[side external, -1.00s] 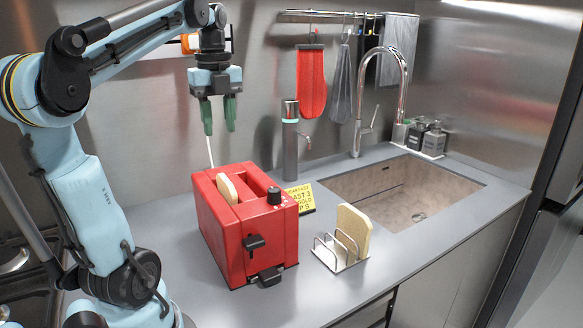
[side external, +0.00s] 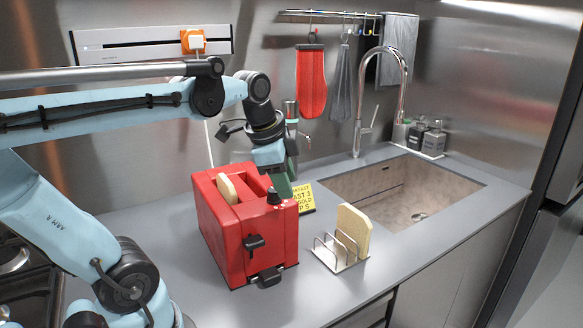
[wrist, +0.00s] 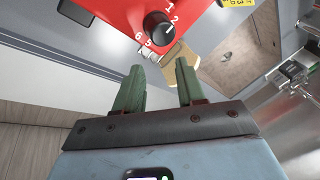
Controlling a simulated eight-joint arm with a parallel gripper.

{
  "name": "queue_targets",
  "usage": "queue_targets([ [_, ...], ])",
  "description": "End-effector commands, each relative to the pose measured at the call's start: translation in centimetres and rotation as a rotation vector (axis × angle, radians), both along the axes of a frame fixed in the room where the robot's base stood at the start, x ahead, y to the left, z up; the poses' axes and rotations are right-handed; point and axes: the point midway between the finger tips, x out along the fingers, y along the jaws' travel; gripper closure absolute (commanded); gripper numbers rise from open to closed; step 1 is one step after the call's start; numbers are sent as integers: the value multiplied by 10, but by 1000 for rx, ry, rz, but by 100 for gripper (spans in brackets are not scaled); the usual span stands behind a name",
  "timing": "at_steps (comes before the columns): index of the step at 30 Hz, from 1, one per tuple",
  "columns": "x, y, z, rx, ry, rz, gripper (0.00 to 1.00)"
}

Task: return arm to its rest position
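My gripper (side external: 284,190) is tilted and sits low over the back right part of the red toaster (side external: 222,240), near its black dial (side external: 274,196). In the wrist view the two green fingers of my gripper (wrist: 160,70) stand apart with nothing held between them. The dial (wrist: 159,26) and the red toaster top (wrist: 112,14) show just beyond the fingertips. I cannot tell whether a finger touches the toaster. A bread slice (side external: 228,189) stands in the toaster's left slot.
A wire rack (side external: 340,252) with a bread slice (side external: 355,232) stands right of the toaster. A yellow sign (side external: 302,196) and a metal cylinder with a spout are behind. The sink (side external: 400,195) and tall faucet (side external: 402,75) are to the right. The front counter is clear.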

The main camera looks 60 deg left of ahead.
Motion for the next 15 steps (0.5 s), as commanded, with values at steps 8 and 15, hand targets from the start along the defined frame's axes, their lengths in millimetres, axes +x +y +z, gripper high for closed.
queue_targets([
  [8, -4, -57, -41, -204, -180, 325, 61],
  [15, -13, -81, -64, -363, -270, 523, 61],
])
